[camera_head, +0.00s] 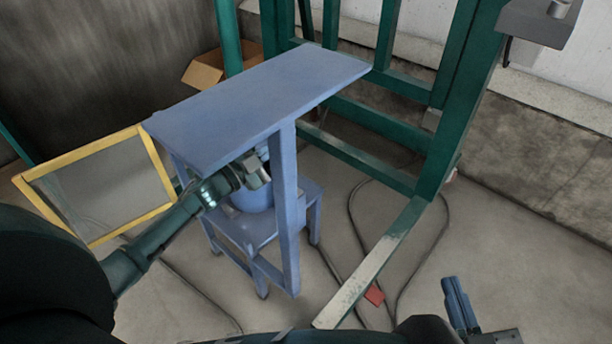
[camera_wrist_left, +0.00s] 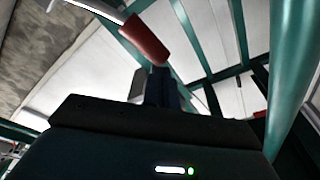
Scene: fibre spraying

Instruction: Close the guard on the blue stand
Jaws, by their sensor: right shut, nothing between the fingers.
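The blue stand (camera_head: 255,95) is upright at the centre of the head view, with a flat top and a lower shelf. The guard (camera_head: 100,190), a yellow frame around a clear grey panel, stands swung out at the stand's left side. My left arm reaches in from the left, and its gripper (camera_head: 260,172) is under the stand's top, beside a blue cylindrical part (camera_head: 254,198). Its fingers are mostly hidden; the left wrist view shows them only as a dark shape (camera_wrist_left: 162,90). My right gripper (camera_head: 460,304) is shut and empty at the lower right, away from the stand.
A green frame (camera_head: 453,110) stands behind and right of the stand. Its pale-topped foot (camera_head: 372,265) extends along the floor. Cables and a small red piece (camera_head: 374,295) lie nearby. A cardboard box (camera_head: 205,68) is behind. A red cylinder (camera_wrist_left: 144,40) shows in the left wrist view.

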